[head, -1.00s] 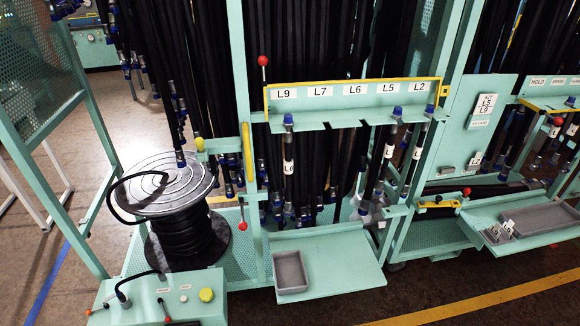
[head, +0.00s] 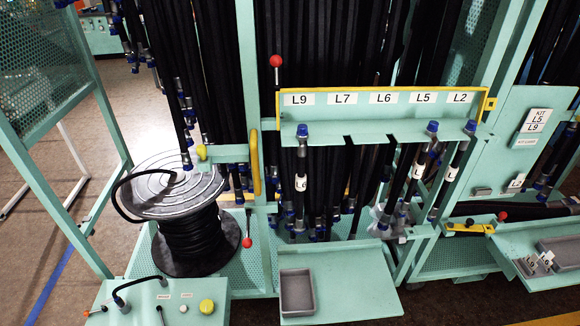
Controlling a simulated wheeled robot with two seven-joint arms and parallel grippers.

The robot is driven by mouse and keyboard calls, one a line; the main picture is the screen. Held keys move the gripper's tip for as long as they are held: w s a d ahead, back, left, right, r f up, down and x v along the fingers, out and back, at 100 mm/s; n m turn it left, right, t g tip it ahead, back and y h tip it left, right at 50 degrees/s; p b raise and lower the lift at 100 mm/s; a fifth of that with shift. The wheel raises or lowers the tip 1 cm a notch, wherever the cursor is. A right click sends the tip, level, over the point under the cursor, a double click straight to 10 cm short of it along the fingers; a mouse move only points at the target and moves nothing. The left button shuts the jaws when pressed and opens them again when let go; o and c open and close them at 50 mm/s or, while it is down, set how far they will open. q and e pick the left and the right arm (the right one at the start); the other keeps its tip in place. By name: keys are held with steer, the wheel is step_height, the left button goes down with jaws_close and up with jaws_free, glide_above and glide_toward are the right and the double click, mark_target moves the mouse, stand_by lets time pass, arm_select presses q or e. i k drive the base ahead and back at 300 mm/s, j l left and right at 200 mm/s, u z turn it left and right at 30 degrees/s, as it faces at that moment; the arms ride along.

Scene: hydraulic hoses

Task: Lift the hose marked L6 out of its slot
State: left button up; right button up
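The hose marked L6 (head: 301,183) hangs upright with its blue-capped top end in the leftmost slot of the green rack shelf (head: 350,129). That slot is under the L9 sign (head: 298,100), not under the L6 sign (head: 383,98). Its white tag seems to read L6. The slots under the L7 and L6 signs look empty. Two more tagged, blue-capped hoses hang at the right, one near the L5 sign (head: 418,170) and one near the L2 sign (head: 451,173); their tags are hard to read. Neither of my grippers is in view.
A grey bin (head: 297,291) sits on the green tray (head: 350,280) below the rack. A hose reel (head: 190,240) stands at the left behind a control box (head: 165,303). Red-knobbed levers (head: 276,62) stick out by the rack. Many dark hoses hang behind the shelf.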

mark_target(299, 227)
steer(key=i+l+u, duration=0.15)
steer(key=i, duration=0.2)
steer(key=i+l+u, duration=0.25)
steer(key=l+u, duration=0.3)
steer(key=l, duration=1.35)
